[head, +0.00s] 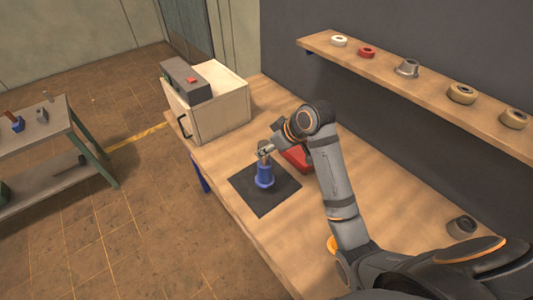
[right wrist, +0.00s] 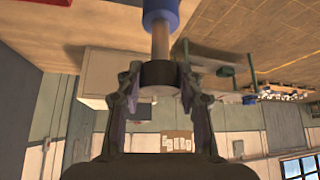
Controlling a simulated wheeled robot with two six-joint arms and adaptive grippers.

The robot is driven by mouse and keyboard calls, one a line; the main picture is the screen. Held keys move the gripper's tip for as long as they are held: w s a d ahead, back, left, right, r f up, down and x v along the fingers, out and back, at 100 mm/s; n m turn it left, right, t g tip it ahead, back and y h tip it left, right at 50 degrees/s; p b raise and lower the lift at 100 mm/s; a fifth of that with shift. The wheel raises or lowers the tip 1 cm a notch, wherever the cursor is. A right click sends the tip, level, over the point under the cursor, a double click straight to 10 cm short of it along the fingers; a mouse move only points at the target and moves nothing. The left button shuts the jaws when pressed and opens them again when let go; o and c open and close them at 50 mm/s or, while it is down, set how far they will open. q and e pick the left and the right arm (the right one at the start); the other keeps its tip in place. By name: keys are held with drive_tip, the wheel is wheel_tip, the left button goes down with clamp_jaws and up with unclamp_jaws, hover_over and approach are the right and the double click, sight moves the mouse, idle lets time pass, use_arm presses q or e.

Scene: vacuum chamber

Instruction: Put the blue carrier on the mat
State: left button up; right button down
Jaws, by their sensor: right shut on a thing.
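The blue carrier (head: 264,178) is upright over the dark square mat (head: 284,199) on the wooden bench. I cannot tell for sure whether its base touches the mat. My right gripper (head: 265,152) is at the carrier's top. In the right wrist view, the gripper (right wrist: 160,85) is shut around the dark end (right wrist: 158,74) of the carrier's metal stem, with the blue body (right wrist: 160,12) beyond. My left gripper is not in view.
A red object (head: 297,158) lies behind the mat, partly hidden by my right arm. A light wooden box (head: 222,115) with a grey case (head: 186,80) stands at the bench's far left. A shelf (head: 420,82) with several rolls runs along the wall.

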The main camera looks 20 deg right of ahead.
sight(264, 164)
drive_tip(key=w+d+f+p, duration=0.1)
drive_tip(key=w+f, duration=0.3)
drive_tip(key=f, duration=0.4)
drive_tip(key=shift+w+f+p, duration=0.35)
drive_tip(key=shift+f+p, duration=0.05)
drive_tip(key=shift+p, duration=0.25)
drive_tip(key=shift+d+f, duration=0.1)
drive_tip(key=c, duration=0.8)
unclamp_jaws()
drive_tip(key=shift+c, duration=0.2)
